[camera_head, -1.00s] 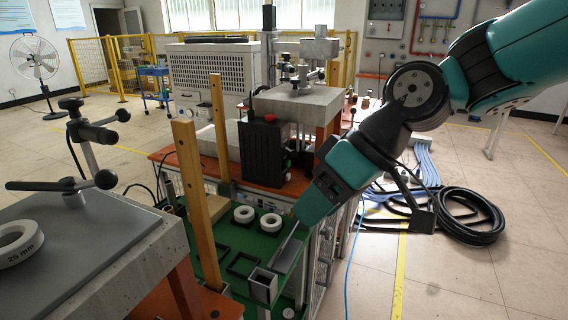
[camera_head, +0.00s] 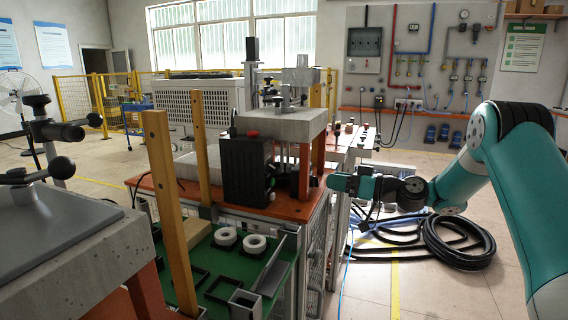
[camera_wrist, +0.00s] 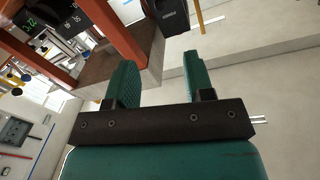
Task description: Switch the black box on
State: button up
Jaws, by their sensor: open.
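The black box (camera_head: 247,170) stands upright on the orange bench top in the head view, left of the concrete-grey block on orange legs. A red knob (camera_head: 253,134) shows on its top, and small light and dark parts show on its right side. My gripper (camera_head: 333,182) is to the right of the box, across a gap and past the orange legs. In the wrist view the two green fingers of my gripper (camera_wrist: 160,78) are apart with nothing between them. A dark object with a small pale label (camera_wrist: 172,17) shows beyond them; I cannot tell if it is the black box.
The orange leg (camera_head: 318,140) and the grey block (camera_head: 285,118) stand near my gripper. A green tray (camera_head: 225,262) with white rings lies below the bench. Wooden posts (camera_head: 170,210) rise in front. Coiled black hose (camera_head: 460,245) lies on the floor at right.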

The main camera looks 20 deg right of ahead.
aim_at(275, 168)
jog(key=p+x, duration=0.2)
jog(key=x, duration=1.3)
jog(key=shift+a+p, duration=0.25)
jog(key=shift+p, duration=0.05)
grip_shut()
